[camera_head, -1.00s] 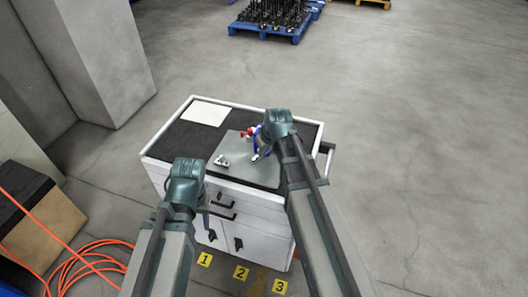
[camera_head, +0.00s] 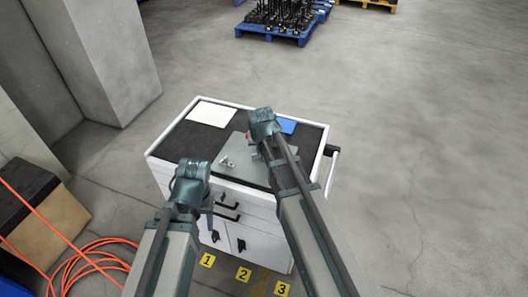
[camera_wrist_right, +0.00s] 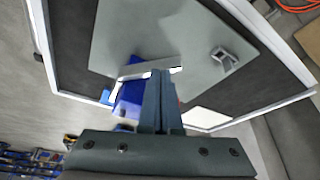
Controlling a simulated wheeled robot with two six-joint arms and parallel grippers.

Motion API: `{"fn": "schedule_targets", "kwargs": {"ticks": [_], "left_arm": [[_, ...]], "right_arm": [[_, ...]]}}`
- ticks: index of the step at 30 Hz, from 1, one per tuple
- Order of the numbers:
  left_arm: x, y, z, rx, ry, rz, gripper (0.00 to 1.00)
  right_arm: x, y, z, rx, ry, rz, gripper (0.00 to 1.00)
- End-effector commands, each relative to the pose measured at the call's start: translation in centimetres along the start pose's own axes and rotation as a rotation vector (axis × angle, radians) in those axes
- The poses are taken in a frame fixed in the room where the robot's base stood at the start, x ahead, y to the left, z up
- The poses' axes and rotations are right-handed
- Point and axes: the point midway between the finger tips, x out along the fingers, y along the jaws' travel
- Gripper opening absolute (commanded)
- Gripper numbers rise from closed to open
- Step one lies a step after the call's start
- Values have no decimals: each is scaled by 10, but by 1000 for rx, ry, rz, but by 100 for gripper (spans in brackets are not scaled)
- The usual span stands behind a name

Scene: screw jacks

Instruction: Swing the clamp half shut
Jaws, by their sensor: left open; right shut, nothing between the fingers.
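The clamp shows in the right wrist view as a pale metal bar (camera_wrist_right: 150,68) with a bent leg, on the edge of a grey plate (camera_wrist_right: 110,35). Blue and red parts lie close to it. My right gripper (camera_wrist_right: 160,78) is shut and empty, with its fingertips overlapping the metal bar in this view; I cannot tell whether they touch it. In the head view my right wrist covers most of the clamp, with only a bit of red (camera_head: 248,138) showing. My left gripper (camera_head: 208,212) hangs in front of the cabinet, apart from the clamp.
A small metal bracket (camera_head: 226,162) sits on the plate, left of my right wrist. The white cabinet (camera_head: 262,238) has a dark top with a white sheet (camera_head: 212,114) and a blue sheet (camera_head: 287,126). An orange hose (camera_head: 85,262) lies on the floor at left.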

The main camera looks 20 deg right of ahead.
Motion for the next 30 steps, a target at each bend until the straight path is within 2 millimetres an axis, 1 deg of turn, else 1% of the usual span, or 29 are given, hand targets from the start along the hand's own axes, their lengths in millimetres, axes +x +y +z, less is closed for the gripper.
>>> {"fn": "schedule_targets", "kwargs": {"ticks": [1, 9, 18, 22, 30], "left_arm": [[0, 0, 0, 0, 0, 0, 49], [0, 0, 0, 0, 0, 0, 49], [0, 0, 0, 0, 0, 0, 49], [0, 0, 0, 0, 0, 0, 49], [0, 0, 0, 0, 0, 0, 49]], "right_arm": [[2, -4, -5, 38, 0, 17, 0], [8, -13, -21, 273, 1, 110, 0], [15, -16, -37, 492, 1, 198, 0], [16, -17, -41, 556, 0, 222, 0], [18, -16, -46, 551, 0, 220, 0]]}}
